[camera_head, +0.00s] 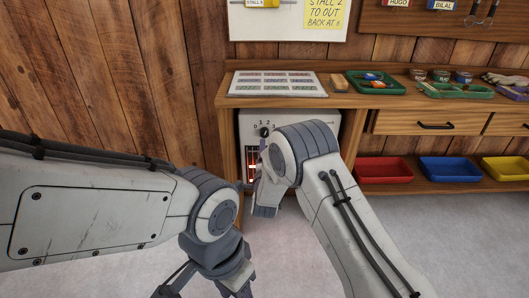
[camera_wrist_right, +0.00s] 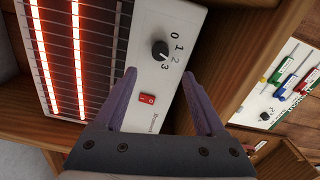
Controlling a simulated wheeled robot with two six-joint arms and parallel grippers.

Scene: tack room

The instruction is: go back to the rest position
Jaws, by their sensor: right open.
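My right gripper (camera_wrist_right: 160,75) is open and empty in the right wrist view. Its two fingers are spread in front of a white heater panel (camera_wrist_right: 172,22) with a black dial (camera_wrist_right: 160,50) and a red switch (camera_wrist_right: 148,98). Two heater bars (camera_wrist_right: 78,60) glow orange-red. In the head view the heater (camera_head: 285,122) stands under the bench, and my right gripper (camera_head: 266,198) is in front of it, partly hidden by its own wrist. My left gripper (camera_head: 208,284) points down at the bottom edge, and its fingertips are cut off.
A wooden bench (camera_head: 390,101) runs along the back wall, with a chart board (camera_head: 277,84) and a green tray (camera_head: 377,86) on top. Red (camera_head: 384,171), blue (camera_head: 450,169) and yellow (camera_head: 505,168) bins sit on the low shelf. The grey floor (camera_head: 460,240) at right is clear.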

